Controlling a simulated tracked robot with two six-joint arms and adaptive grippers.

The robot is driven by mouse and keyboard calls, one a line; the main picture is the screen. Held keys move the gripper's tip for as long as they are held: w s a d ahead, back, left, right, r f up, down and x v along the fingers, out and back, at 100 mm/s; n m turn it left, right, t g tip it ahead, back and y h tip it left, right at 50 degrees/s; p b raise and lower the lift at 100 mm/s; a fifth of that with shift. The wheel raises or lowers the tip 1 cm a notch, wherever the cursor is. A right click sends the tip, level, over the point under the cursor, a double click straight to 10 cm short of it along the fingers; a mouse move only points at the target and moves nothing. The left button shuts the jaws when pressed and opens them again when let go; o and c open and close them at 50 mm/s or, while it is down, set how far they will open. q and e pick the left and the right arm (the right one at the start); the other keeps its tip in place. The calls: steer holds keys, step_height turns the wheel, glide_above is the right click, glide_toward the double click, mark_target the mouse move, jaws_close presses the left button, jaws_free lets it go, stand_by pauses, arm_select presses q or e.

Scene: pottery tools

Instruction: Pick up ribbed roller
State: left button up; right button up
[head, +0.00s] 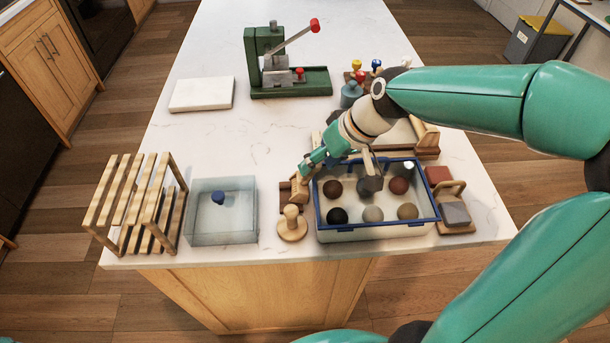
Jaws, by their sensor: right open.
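Part of the piece is hidden by the fingers. My left gripper is not in view.
A blue-rimmed tray (377,232) with several round balls lies under my right wrist. A wooden knobbed stamp (292,224) stands close in front.

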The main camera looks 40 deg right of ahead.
steer(key=shift+x, duration=1.05)
steer(key=c, duration=1.1)
jaws_close()
steer(key=shift+r, duration=0.2)
